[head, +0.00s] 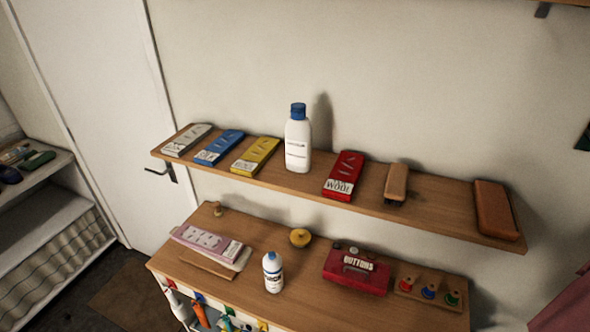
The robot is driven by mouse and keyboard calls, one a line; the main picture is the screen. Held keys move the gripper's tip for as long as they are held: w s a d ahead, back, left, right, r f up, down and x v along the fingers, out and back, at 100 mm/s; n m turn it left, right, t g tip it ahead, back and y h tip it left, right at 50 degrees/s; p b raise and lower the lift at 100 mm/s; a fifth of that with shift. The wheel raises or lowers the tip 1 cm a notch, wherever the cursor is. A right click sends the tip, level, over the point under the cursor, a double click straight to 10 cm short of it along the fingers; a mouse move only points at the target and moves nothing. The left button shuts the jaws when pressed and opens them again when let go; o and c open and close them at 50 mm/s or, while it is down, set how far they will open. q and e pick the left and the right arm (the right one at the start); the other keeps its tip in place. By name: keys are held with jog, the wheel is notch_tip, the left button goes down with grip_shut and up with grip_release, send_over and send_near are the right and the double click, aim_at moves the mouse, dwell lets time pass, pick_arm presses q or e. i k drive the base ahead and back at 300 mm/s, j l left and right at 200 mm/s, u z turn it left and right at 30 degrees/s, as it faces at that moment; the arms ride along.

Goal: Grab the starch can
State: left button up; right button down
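A small white can with a blue top (272,275) stands upright near the front edge of the lower wooden cabinet top. Its dark lettering is partly legible and looks like "STARCH". A taller white bottle with a blue cap (298,145) stands upright on the wall shelf above; its small label is too blurred to read. Neither of my grippers is in view.
The wooden wall shelf (440,214) also holds several flat boxes, a brush (396,183) and a brown block (496,210). Around the can are a yellow round object (300,237), a red buttons box (357,270) and a pink packet (206,242).

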aim_at(273, 269)
jog(key=j+z, duration=0.4)
jog(key=j, duration=0.15)
jog(key=j+z, duration=0.35)
jog(key=j, duration=0.25)
jog(key=k+j+z, duration=0.15)
jog(key=j+z, duration=0.25)
jog(key=j, duration=0.1)
